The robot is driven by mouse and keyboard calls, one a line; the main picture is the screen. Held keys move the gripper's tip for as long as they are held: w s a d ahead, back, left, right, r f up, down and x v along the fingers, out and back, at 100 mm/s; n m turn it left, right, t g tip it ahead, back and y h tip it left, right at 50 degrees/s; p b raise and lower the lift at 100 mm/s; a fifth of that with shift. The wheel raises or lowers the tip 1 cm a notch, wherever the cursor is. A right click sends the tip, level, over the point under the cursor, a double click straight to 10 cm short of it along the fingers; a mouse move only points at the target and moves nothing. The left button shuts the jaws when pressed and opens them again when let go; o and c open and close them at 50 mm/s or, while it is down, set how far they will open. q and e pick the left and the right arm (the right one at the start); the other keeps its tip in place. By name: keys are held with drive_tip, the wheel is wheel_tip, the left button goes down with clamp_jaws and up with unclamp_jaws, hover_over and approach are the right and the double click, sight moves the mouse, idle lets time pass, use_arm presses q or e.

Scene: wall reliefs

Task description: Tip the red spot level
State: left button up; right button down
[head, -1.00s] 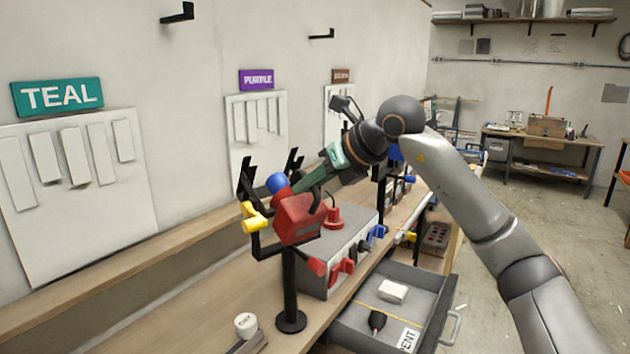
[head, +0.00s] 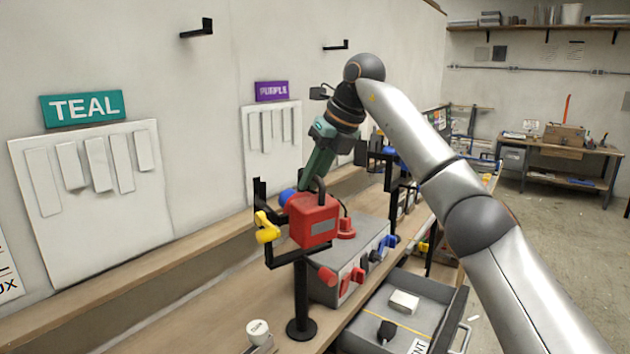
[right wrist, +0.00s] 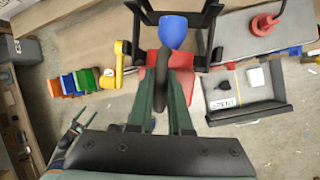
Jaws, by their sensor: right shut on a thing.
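The red spot (head: 313,220) is a box-shaped lamp body with a blue end (head: 287,197) and a black loop handle (head: 320,190) on top. It sits in a black forked stand (head: 301,290) with a yellow knob (head: 268,228) at one side. Its near face looks about upright. My right gripper (head: 312,182) is shut on the loop handle. In the right wrist view, the gripper's green fingers (right wrist: 165,105) close around the dark handle, with the red body (right wrist: 152,80) beyond.
A grey box (head: 355,250) with red and blue fittings stands just behind the lamp. An open drawer (head: 345,335) holds a white block (head: 404,302) and a black item. A white cup (head: 258,331) stands at the front. White relief panels hang on the wall.

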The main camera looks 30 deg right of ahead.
drive_tip(key=shift+w+r+g, duration=0.25)
drive_tip(key=shift+w+g, duration=0.15)
idle(0.3)
drive_tip(key=c, duration=0.8)
unclamp_jaws()
drive_tip(key=shift+c, duration=0.2)
drive_tip(key=shift+r, duration=0.1)
